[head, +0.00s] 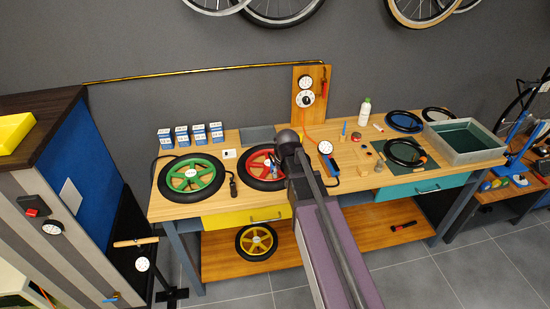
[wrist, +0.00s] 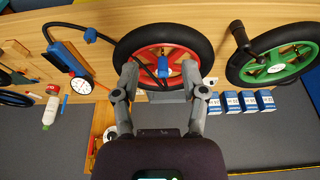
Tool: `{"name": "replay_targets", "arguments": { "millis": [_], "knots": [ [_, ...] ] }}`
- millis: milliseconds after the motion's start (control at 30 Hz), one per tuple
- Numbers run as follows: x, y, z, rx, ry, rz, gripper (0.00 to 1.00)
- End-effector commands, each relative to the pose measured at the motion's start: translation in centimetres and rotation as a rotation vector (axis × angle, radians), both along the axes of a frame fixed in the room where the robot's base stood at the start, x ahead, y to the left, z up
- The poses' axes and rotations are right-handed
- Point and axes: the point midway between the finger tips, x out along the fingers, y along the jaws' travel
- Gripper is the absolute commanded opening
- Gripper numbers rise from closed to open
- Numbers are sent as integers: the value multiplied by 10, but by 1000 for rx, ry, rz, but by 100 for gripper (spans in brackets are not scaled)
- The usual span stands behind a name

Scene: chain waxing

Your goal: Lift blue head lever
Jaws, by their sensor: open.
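A small blue head (wrist: 163,68) with a dark hose or stem shows over the lower part of the red wheel (wrist: 160,38) in the wrist view. My gripper (wrist: 160,72) is open, with one finger on each side of the blue head and a gap to it on both sides. Whether the head's lever is up or down is too small to tell. In the head view the red wheel (head: 254,163) lies in its black tyre on the bench, and my arm hides its right side. The blue head is not clear there.
A blue pump body (wrist: 66,57) with a white dial (wrist: 80,85) stands beside the red wheel. A green wheel (head: 191,176) and several blue-white boxes (head: 199,133) are on the left of the bench (head: 225,205). A grey tray (head: 466,141) stands at the right end.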

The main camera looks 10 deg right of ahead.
Motion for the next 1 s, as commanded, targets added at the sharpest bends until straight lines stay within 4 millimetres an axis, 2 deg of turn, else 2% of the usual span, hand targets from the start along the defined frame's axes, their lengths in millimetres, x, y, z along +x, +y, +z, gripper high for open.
{"name": "replay_targets", "arguments": {
  "millis": [33, 100, 300, 433, 1000],
  "knots": [
    [19, 0, 19, 0, -22, 0, 56],
    [34, 0, 29, 0, -50, -1, 56],
    [62, 0, 47, 2, -103, -2, 56],
    [67, 0, 49, 2, -115, -2, 56],
    [69, -1, 44, 1, -116, -3, 56]
  ]
}}
